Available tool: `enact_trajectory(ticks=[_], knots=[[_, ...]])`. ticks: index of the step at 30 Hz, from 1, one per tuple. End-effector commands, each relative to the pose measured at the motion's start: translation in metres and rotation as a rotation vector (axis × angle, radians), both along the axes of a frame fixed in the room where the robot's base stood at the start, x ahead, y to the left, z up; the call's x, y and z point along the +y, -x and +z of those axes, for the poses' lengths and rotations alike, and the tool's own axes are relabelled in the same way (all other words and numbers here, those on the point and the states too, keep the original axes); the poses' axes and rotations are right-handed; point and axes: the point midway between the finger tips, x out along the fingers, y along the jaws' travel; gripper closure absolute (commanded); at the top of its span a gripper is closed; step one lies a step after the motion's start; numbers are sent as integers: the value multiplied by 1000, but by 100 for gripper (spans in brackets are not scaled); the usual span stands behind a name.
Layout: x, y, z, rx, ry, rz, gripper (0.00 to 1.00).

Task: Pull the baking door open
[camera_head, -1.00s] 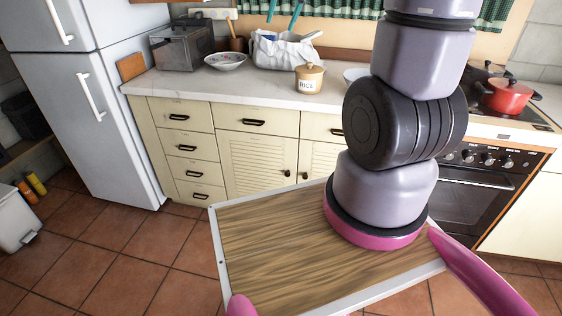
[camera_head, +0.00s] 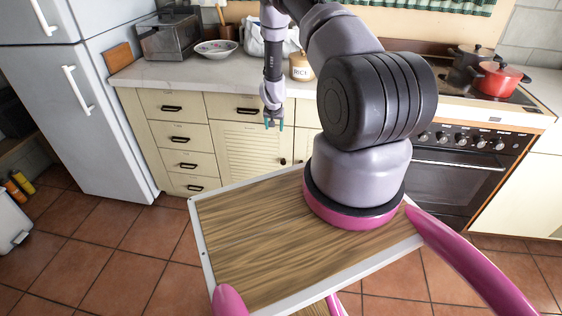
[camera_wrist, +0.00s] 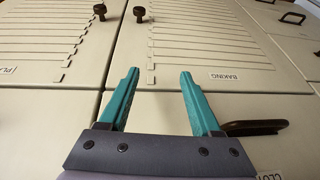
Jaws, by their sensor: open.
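The baking door (camera_head: 245,158) is a cream slatted cupboard door under a drawer (camera_head: 228,103), and it is shut. Its dark round knob (camera_head: 283,161) sits near its right edge. In the wrist view the door (camera_wrist: 203,50) appears upside down with a "BAKING" label, and its knob (camera_wrist: 139,13) is at the top. My gripper (camera_head: 272,124) hangs in front of the cupboard, above the knob. Its teal fingers (camera_wrist: 159,76) are open and empty, apart from the knob.
A neighbouring slatted door has its own knob (camera_wrist: 100,10) close by. The drawer's dark handle (camera_wrist: 255,128) is beside my right finger in the wrist view. The oven (camera_head: 455,180) stands right and the fridge (camera_head: 105,110) left. The counter (camera_head: 180,74) edge lies above the doors.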

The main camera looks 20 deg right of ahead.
Motion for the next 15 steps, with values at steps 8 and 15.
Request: enact_trajectory(ticks=[8, 15], knots=[[-16, 41, -104, 43, 53, -15, 35], [-21, 42, -128, 47, 60, -18, 35]])
